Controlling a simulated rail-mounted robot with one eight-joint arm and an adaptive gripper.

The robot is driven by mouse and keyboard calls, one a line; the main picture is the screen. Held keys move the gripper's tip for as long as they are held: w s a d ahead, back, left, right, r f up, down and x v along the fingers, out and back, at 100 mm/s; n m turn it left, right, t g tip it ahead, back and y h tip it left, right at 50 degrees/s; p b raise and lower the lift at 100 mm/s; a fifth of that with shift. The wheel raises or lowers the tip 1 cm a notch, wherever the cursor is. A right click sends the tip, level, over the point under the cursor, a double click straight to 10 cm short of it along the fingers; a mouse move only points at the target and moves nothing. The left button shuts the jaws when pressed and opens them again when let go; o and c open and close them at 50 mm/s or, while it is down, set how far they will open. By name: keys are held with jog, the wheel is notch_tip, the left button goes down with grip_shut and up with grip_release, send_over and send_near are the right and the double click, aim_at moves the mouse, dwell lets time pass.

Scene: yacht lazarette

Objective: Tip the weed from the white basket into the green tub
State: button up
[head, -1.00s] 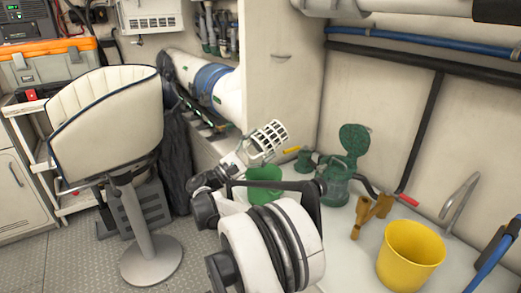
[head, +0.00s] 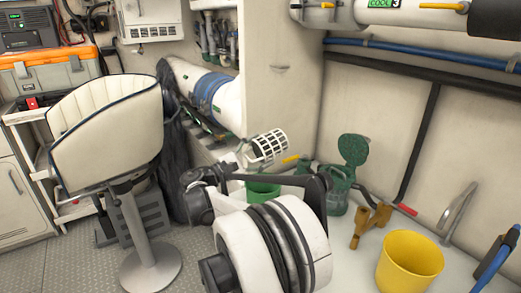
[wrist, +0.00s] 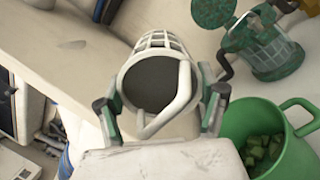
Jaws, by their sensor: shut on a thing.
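The white basket (head: 268,147), with slatted sides, is held on its side above the green tub in the head view. In the wrist view the basket (wrist: 160,42) shows a round dark grey face and a white loop handle, and no weed is visible in it. My gripper (wrist: 162,110) is shut on the basket, with a finger on each side. The green tub (head: 263,189) stands on the white surface, partly hidden by my arm. In the wrist view the tub (wrist: 232,122) has a handle and holds green weed pieces (wrist: 262,150).
A green strainer with its lid open (head: 337,190) stands right of the tub. A brown fitting (head: 370,224) and a yellow bucket (head: 408,262) are farther right. A padded seat (head: 105,130) stands at left. A wall panel (head: 280,90) rises behind the basket.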

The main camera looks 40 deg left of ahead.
aim_at(262, 137)
notch_tip(262, 137, up, 3)
jog(key=g+y+p, duration=0.1)
jog(key=g+p, duration=0.3)
jog(key=shift+f, duration=0.15)
notch_tip(262, 137, up, 2)
jog(key=g+y+p, duration=0.1)
jog(key=g+p, duration=0.1)
jog(key=g+y+p, duration=0.1)
jog(key=g+p, duration=0.2)
jog(key=shift+w, duration=0.1)
jog(key=g+p, duration=0.2)
jog(key=r+g+y+p, duration=0.1)
jog(key=g+p, duration=0.1)
jog(key=r+g+y+p, duration=0.1)
jog(key=g+p, duration=0.1)
jog(key=shift+w+d+r, duration=0.15)
jog(key=shift+w+r, duration=0.1)
jog(key=shift+w, duration=0.15)
jog(key=g+p, duration=0.2)
jog(key=shift+w+r+g+y, duration=0.1)
jog(key=shift+r+g+y, duration=0.3)
jog(key=shift+r+g+p, duration=0.1)
jog(key=shift+g+p, duration=0.4)
jog(key=shift+g, duration=0.2)
